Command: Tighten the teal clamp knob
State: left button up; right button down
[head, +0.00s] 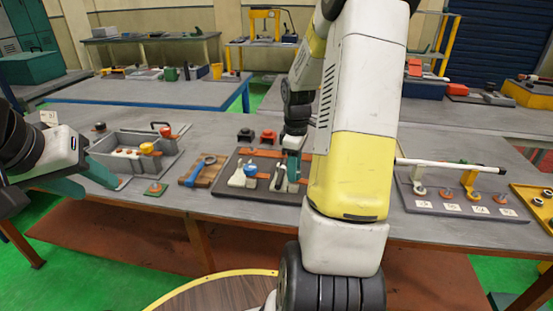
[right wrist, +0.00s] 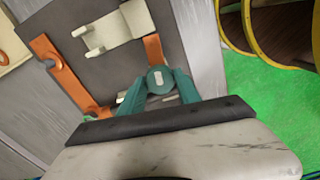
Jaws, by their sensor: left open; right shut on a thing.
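The teal clamp knob (right wrist: 157,76) shows in the right wrist view as a round cap with a pale bar mark on top. My right gripper (right wrist: 160,92) has its teal fingers shut on it, one on each side. In the head view my right gripper (head: 292,168) reaches down over the dark fixture plate (head: 228,178), and the knob is hard to make out there. The plate also carries orange strips (right wrist: 68,75) and a cream bracket (right wrist: 115,30). My left gripper (head: 98,182) is open and empty at the left, near the grey bin.
A grey bin (head: 128,140) with small parts stands left of the plate. A grey rack (head: 460,205) with a white rod stands at the right. The bench (head: 225,207) is bare along its front edge.

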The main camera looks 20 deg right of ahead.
jog(key=m, duration=0.9)
jog(key=shift+w+r, duration=0.1)
jog(key=m, duration=0.4)
jog(key=shift+m, duration=0.3)
jog(key=m, duration=1.1)
jog(key=shift+m, duration=0.4)
jog(key=m, duration=0.3)
jog(key=shift+w, duration=0.1)
jog(key=shift+m, duration=2.5)
